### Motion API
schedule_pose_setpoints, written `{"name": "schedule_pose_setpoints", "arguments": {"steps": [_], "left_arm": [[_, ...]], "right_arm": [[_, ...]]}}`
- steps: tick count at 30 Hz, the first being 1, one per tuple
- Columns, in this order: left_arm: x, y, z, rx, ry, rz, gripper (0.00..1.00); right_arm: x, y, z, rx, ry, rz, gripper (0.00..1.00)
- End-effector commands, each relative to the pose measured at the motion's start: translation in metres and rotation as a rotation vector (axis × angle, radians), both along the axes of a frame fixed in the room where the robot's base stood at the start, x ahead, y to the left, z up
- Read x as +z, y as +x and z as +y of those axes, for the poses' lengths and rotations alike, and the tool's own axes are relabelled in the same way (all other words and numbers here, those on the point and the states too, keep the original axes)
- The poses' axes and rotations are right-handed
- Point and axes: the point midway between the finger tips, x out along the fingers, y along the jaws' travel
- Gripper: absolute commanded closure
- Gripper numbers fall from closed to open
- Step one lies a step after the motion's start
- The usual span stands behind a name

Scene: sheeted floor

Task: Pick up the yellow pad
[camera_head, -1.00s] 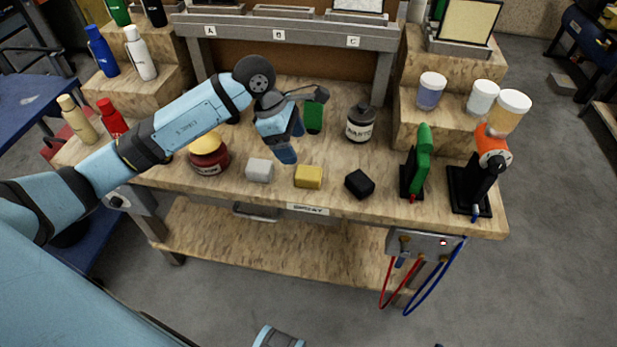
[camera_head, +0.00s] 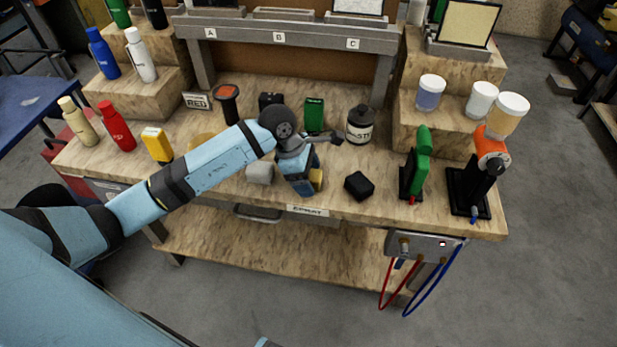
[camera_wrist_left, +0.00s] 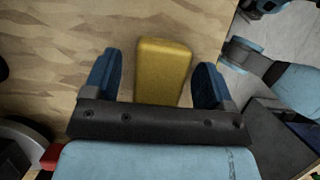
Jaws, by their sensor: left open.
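The yellow pad (camera_head: 317,180) is a small block near the front edge of the workbench, mostly hidden behind my left gripper in the head view. My left gripper (camera_head: 303,186) points down over it. In the left wrist view, the yellow pad (camera_wrist_left: 163,72) lies between the two blue fingers of the open left gripper (camera_wrist_left: 157,72). My right gripper is not in view.
A grey-white block (camera_head: 259,173) sits close to the left of my gripper, and a black block (camera_head: 359,185) to the right. Behind stand a green box (camera_head: 314,114) and a dark bottle (camera_head: 360,125). A green tool (camera_head: 420,165) stands further right.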

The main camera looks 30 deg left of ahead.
Motion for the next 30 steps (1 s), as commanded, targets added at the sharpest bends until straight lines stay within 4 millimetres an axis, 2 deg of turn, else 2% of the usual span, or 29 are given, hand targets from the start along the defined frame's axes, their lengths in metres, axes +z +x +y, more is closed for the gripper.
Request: {"name": "schedule_pose_setpoints", "arguments": {"steps": [1, 8, 17, 22, 26, 30], "left_arm": [[0.0, 0.0, 0.0, 0.0, 0.0, 0.0, 0.22], [0.0, 0.0, 0.0, 0.0, 0.0, 0.0, 0.75], [0.001, 0.0, 0.0, 0.0, 0.0, 0.0, 0.76], [0.011, 0.0, 0.0, -0.001, 0.0, -0.002, 0.76], [0.031, 0.001, 0.001, -0.001, 0.001, -0.005, 0.76], [0.065, 0.001, 0.001, -0.002, 0.001, -0.007, 0.76]], "right_arm": [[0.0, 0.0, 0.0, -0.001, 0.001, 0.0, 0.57], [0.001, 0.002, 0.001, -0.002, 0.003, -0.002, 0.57], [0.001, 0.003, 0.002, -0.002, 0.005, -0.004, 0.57], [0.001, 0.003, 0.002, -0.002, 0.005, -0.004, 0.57], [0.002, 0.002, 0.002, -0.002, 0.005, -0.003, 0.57], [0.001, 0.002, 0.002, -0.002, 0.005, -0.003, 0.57]]}}
